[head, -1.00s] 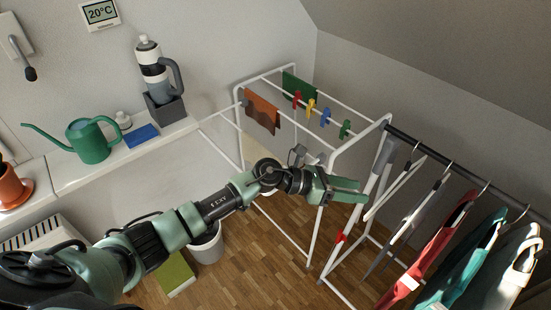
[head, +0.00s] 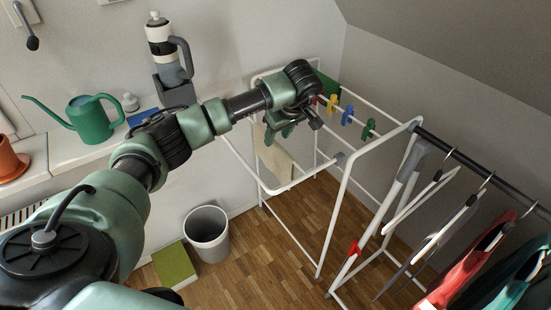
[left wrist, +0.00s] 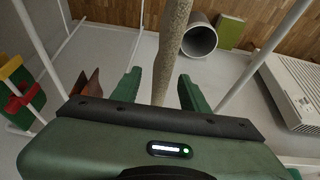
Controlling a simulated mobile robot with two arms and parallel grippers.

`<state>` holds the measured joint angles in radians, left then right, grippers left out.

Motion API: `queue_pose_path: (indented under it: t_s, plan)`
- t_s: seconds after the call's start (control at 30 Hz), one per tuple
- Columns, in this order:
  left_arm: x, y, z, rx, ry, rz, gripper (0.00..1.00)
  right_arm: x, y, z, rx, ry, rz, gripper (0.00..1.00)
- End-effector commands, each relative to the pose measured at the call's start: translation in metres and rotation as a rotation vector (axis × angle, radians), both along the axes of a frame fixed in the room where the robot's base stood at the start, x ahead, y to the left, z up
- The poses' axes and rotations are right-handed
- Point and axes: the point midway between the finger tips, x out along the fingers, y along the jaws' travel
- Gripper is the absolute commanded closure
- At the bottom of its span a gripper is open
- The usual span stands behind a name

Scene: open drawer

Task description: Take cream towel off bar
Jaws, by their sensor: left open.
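The cream towel (head: 272,153) hangs on the white drying rack, on its left side; its upper part is hidden behind my left gripper. My left gripper (head: 279,131) is open above the towel with its fingers pointing down. In the left wrist view the towel (left wrist: 172,45) shows nearly edge-on as a narrow strip running between the two open green fingers (left wrist: 160,92). Whether either finger touches it I cannot tell. The bar under the towel is not clearly visible. My right gripper is not in view.
The rack bears a green cloth (head: 329,89) and coloured pegs (head: 346,115). A grey bin (head: 207,236) stands on the floor. Clothes on hangers (head: 470,262) are at right. A watering can (head: 92,120) is on the ledge.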

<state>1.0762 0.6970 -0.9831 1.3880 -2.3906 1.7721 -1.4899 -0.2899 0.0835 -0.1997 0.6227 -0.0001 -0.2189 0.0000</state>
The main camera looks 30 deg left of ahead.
Motion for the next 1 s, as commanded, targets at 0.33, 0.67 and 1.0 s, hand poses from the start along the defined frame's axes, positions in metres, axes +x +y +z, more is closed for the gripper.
queue_pose_path:
  t_s: [0.33, 0.67, 1.0]
  plan:
    - [-0.002, 0.014, -0.04, -0.004, 0.006, 0.001, 0.55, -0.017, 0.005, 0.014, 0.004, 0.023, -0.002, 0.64]
    - [0.002, 0.024, -0.068, -0.003, -0.001, -0.001, 0.55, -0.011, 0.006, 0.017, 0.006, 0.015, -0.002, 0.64]
    - [0.002, 0.024, -0.068, -0.003, -0.001, -0.001, 1.0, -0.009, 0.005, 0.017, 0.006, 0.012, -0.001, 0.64]
